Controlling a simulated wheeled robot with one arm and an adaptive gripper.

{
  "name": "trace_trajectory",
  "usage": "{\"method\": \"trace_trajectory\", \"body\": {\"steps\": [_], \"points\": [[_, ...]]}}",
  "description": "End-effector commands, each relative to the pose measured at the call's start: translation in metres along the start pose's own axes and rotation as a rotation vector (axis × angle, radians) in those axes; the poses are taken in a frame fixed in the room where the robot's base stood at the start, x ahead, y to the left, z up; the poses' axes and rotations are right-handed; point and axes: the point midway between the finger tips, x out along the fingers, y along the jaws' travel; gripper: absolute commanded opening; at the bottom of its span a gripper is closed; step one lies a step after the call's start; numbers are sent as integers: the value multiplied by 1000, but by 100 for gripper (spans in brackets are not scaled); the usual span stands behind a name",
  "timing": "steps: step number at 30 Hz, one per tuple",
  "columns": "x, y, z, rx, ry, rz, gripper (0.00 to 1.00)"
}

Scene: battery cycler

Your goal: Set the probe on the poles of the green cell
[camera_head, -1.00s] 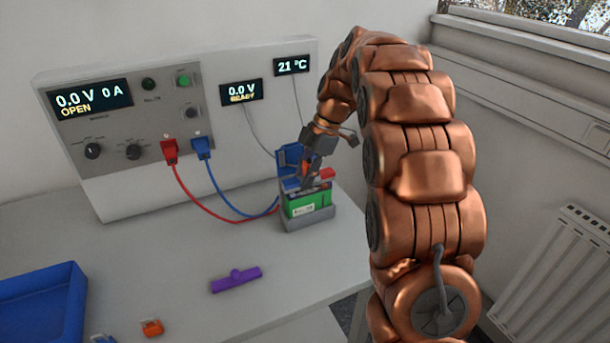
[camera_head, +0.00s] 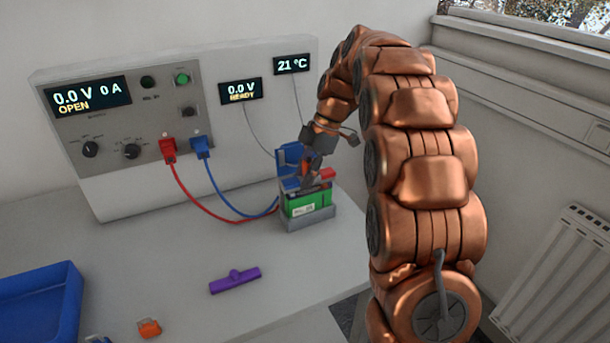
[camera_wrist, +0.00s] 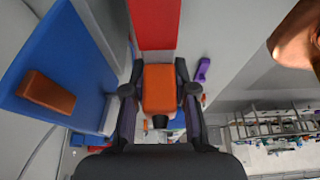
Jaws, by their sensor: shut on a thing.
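The green cell (camera_head: 308,205) stands upright in a grey holder (camera_head: 309,222) with a blue back plate (camera_head: 289,157). A red block (camera_head: 327,174) and a blue block (camera_head: 290,185) sit at its top. My gripper (camera_wrist: 160,92) is shut on an orange block (camera_wrist: 160,85), seemingly the probe, just above the cell's top. The red block also shows close to it in the wrist view (camera_wrist: 153,22). The fingers hide much of the orange block in the head view. I cannot tell whether it touches the poles.
The cycler panel (camera_head: 120,152) stands behind, with red and blue leads running toward the holder. A purple bar (camera_head: 235,281), an orange piece (camera_head: 150,328) and a blue tray (camera_head: 68,318) are at the front left. The table between is clear.

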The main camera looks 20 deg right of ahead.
Motion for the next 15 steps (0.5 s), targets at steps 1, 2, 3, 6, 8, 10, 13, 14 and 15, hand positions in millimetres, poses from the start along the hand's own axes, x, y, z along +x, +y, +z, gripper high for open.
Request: {"method": "trace_trajectory", "body": {"steps": [1, 2, 3, 6, 8, 10, 13, 14, 15], "points": [[1, 0, 0, 0, 0, 0, 0], [1, 0, 0, 0, 0, 0, 0], [1, 0, 0, 0, 0, 1, 0], [2, 0, 1, 0, 0, 0, 0], [3, 0, 1, 0, 0, 1, 0], [3, 0, 1, 0, 0, 1, 0], [4, 0, 2, 0, 0, 1, 0], [4, 0, 2, 0, 0, 1, 0], [5, 0, 2, 0, 0, 1, 0]]}}
